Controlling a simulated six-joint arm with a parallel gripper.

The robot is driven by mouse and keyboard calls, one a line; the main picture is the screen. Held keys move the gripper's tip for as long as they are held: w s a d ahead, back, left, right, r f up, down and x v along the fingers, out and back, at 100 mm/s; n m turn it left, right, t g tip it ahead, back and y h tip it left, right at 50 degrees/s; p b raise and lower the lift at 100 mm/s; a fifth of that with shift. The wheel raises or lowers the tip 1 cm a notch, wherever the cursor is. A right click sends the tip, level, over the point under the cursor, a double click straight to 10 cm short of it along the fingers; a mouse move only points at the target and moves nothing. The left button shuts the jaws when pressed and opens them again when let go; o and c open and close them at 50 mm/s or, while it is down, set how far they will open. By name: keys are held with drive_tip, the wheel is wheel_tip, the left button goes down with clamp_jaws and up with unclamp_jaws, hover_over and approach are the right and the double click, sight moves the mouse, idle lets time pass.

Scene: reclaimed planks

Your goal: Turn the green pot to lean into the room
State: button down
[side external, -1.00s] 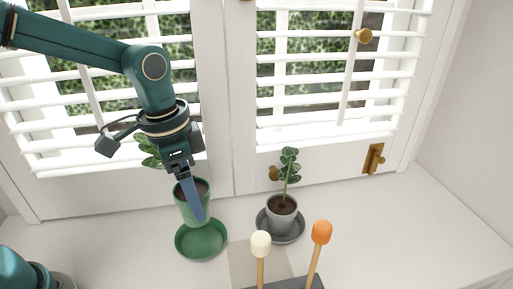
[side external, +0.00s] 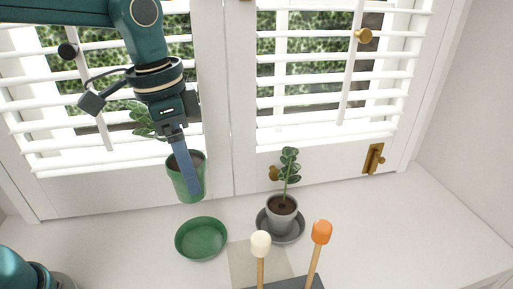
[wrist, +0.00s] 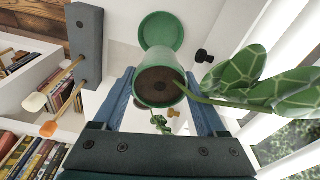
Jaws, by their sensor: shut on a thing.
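The green pot (side external: 181,186) holds dark soil and a leafy plant (side external: 141,119) that leans to the left, toward the shutters, in the side view. My gripper (side external: 190,178) is shut on the pot and holds it in the air above and behind its green saucer (side external: 201,239). The saucer is empty on the sill. In the wrist view the pot (wrist: 158,86) sits between the two blue fingers, with the saucer (wrist: 161,31) beyond it. The plant's stem and big leaves (wrist: 240,85) reach to the right there.
A grey pot (side external: 281,212) with a small plant stands on a dark saucer to the right. A white-tipped stick (side external: 261,245) and an orange-tipped stick (side external: 321,233) rise from a grey block in front. White shutters (side external: 100,120) are close behind the held pot. The sill's right side is clear.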

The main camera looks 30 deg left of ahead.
drive_tip(key=shift+w, duration=0.2)
drive_tip(key=f+n, duration=0.1)
drive_tip(key=f, duration=0.1)
drive_tip(key=w+f+n, duration=0.1)
drive_tip(key=f+n, duration=0.1)
drive_tip(key=shift+w+f, duration=0.1)
drive_tip(key=shift+f, duration=0.2)
drive_tip(key=shift+n, duration=0.5)
drive_tip(key=f, duration=0.1)
drive_tip(key=s+f, duration=0.1)
drive_tip(key=f, duration=0.2)
drive_tip(key=shift+s+f, duration=0.3)
drive_tip(key=shift+f, duration=1.6)
unclamp_jaws()
